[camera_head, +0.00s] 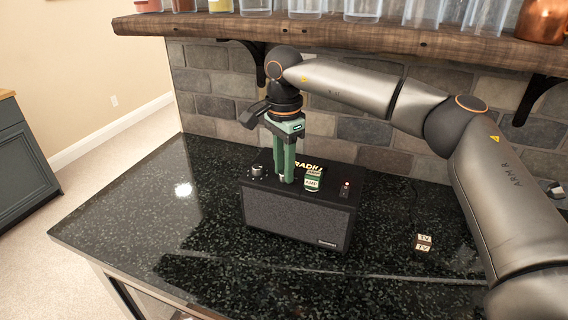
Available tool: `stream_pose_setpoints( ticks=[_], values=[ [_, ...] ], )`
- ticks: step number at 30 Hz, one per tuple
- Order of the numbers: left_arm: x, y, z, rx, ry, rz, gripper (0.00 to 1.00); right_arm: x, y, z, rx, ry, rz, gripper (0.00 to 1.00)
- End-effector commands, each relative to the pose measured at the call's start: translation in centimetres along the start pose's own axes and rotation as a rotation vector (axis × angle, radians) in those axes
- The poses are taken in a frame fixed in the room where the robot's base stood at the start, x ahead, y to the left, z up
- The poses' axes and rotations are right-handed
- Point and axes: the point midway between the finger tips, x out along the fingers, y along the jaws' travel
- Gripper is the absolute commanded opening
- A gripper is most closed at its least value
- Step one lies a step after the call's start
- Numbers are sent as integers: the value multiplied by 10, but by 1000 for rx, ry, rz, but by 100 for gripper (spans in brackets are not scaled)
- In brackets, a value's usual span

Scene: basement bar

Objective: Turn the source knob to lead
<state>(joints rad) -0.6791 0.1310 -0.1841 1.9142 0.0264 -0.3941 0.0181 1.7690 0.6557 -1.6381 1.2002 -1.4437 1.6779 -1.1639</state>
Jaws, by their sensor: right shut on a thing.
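A black amplifier box (297,214) with a grey grille front stands on the dark counter. My right gripper (285,178) reaches down from above onto its top panel, left of the middle. Its green fingers are shut on a knob there, which they almost fully hide, so I cannot read where the knob points. Behind the fingers a printed word, apparently "RADIO" (306,165), is partly covered. A second knob (257,171) shows free at the panel's left end. My left gripper is not in view.
A green and cream "AMP" label (312,180) is right of the fingers, with a red light (346,185) further right. Small "TV" labels (424,242) lie on the counter (150,215). A wooden shelf (350,38) with glasses hangs above. The counter's left is clear.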

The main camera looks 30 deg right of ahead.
Motion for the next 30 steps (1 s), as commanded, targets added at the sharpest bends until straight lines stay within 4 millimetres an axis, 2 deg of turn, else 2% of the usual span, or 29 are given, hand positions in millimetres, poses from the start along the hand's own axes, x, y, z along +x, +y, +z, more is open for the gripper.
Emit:
stream_pose_setpoints(
  ticks=[18,30],
  values=[
    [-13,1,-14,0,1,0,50,-1,0,0,563,0,2,0],
    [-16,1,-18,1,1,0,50,0,0,0,803,-1,0,0]
  ],
)
